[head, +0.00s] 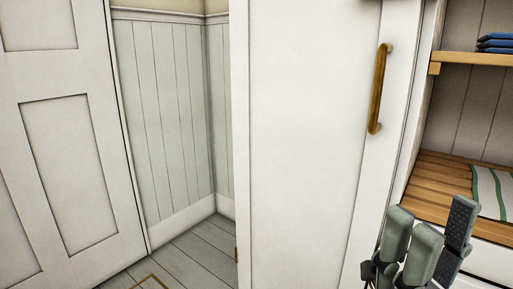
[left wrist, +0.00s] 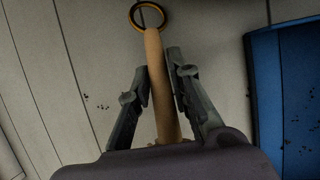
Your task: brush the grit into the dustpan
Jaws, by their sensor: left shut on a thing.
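In the left wrist view my left gripper (left wrist: 155,75) is shut on a pale wooden handle (left wrist: 156,70) with a brass-coloured ring at its far end. It looks like the brush's handle; the bristle end is hidden behind the gripper body. A blue dustpan (left wrist: 265,90) lies at the right edge, apart from the gripper and partly cut off. Dark grit (left wrist: 97,104) lies in small specks on the pale boards left of the gripper. More dark specks show on the dustpan's blue surface. My right gripper (head: 430,225) is at the lower right of the head view, with nothing visible in it.
In the head view a white door panel (head: 305,150) with a brass handle (head: 379,90) stands in the middle. Wooden shelves (head: 440,185) at the right hold a striped cloth (head: 491,193) and folded blue cloth (head: 496,43). Bare grey floorboards (head: 200,255) show at lower left.

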